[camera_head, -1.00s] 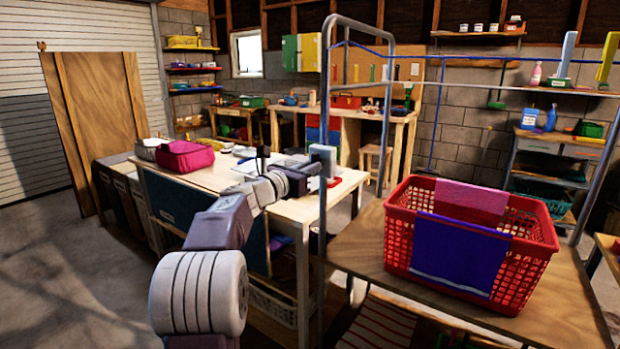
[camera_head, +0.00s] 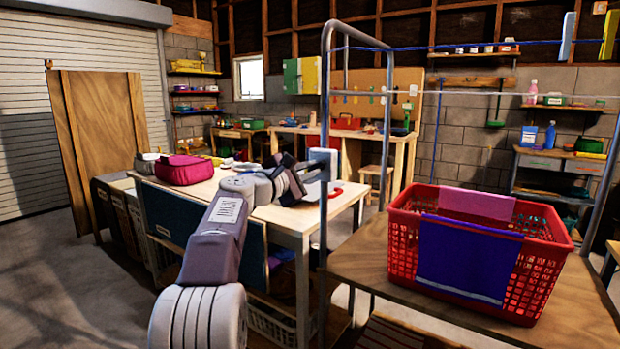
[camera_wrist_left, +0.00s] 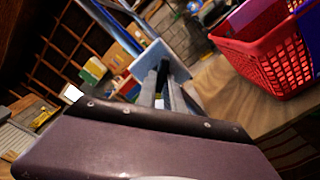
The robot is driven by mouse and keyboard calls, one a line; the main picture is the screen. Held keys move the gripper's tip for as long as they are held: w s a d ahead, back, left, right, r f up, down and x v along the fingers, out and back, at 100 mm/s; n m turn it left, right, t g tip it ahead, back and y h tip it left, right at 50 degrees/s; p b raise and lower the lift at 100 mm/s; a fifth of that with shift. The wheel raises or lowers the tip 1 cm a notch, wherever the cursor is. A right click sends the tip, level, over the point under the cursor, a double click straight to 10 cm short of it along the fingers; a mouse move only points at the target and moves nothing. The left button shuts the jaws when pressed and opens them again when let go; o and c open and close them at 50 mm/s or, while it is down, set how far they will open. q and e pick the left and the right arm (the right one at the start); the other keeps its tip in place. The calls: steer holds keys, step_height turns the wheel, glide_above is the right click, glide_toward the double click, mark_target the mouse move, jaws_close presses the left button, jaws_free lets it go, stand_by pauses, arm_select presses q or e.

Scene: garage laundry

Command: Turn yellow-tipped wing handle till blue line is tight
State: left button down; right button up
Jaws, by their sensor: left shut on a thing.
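The blue line (camera_head: 470,46) runs from the top of the grey metal frame (camera_head: 327,110) to the right and looks nearly straight in the head view. A pale box (camera_head: 322,158) sits on the frame's left post; it also shows as a light blue block in the left wrist view (camera_wrist_left: 147,60). My left gripper (camera_head: 318,170) is at this box, with its dark fingers (camera_wrist_left: 163,78) closed in front of it. I cannot make out the wing handle or its yellow tips; it is hidden by the gripper or too small. My right gripper is not in view.
A red laundry basket (camera_head: 400,235) with a purple and a pink cloth stands on a wooden table (camera_head: 375,262) at the right. A workbench (camera_head: 290,215) with a pink bag (camera_head: 183,170) is behind my left arm. A second, pale line (camera_head: 560,95) runs lower down.

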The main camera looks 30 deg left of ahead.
arm_select(q)
steer(key=shift+m+b, duration=1.4)
steer(key=shift+m, duration=1.9)
steer(key=c, duration=1.5)
jaws_free()
steer(key=shift+o, duration=0.2)
